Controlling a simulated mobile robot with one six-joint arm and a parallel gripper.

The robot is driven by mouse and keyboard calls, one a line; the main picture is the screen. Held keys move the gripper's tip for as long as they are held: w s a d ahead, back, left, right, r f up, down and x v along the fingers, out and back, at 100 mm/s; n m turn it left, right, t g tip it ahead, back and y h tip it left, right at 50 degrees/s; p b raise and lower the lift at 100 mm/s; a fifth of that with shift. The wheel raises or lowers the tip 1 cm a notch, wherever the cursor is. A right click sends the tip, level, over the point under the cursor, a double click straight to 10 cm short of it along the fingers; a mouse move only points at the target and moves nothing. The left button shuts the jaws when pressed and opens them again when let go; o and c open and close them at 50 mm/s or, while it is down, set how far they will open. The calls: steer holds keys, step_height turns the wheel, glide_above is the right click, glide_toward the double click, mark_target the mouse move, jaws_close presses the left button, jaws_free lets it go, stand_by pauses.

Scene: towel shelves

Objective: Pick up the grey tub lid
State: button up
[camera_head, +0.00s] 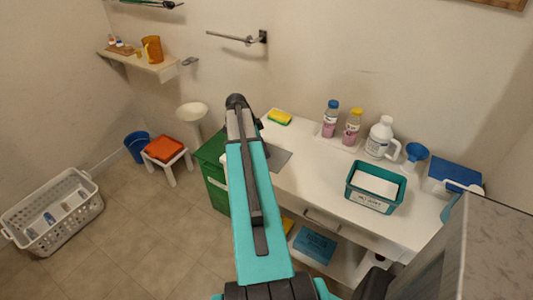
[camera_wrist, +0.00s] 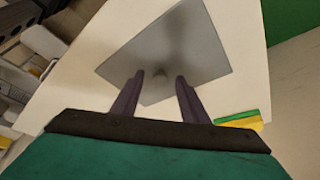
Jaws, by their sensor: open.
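The grey tub lid (camera_wrist: 185,40) is a flat square plate lying on the white counter (camera_wrist: 85,105). In the head view part of the grey lid (camera_head: 278,157) shows just right of my arm, and the arm hides the rest. My gripper (camera_wrist: 158,78) is open, with its two dark fingers over the lid's near part in the wrist view. Nothing is held between the fingers. I cannot tell how high the fingertips are above the lid. The head view does not clearly show my fingers.
A yellow-green sponge (camera_head: 279,118) lies on the counter near the wall. Bottles (camera_head: 352,128), a white jug (camera_head: 380,137), a blue funnel (camera_head: 415,153) and a teal tub (camera_head: 374,187) stand to the right. A green bin (camera_head: 214,180) stands left of the counter.

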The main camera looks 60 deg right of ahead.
jaws_close()
steer(key=shift+r, duration=0.1)
stand_by(0.3)
steer(key=shift+r+b, duration=0.6)
steer(key=shift+r, duration=0.35)
steer(key=shift+w+a+r+b, duration=0.2)
steer(key=shift+a+r+b, duration=0.2)
steer(key=shift+r, duration=0.25)
steer(key=w+a+r+b, duration=0.1)
steer(key=w+a+b, duration=0.2)
steer(key=a, duration=1)
steer(key=w, duration=0.3)
steer(key=shift+w+a+r+b, duration=0.3)
steer(key=shift+w+b, duration=0.05)
steer(key=shift+w, duration=0.05)
steer(key=shift+a, duration=0.1)
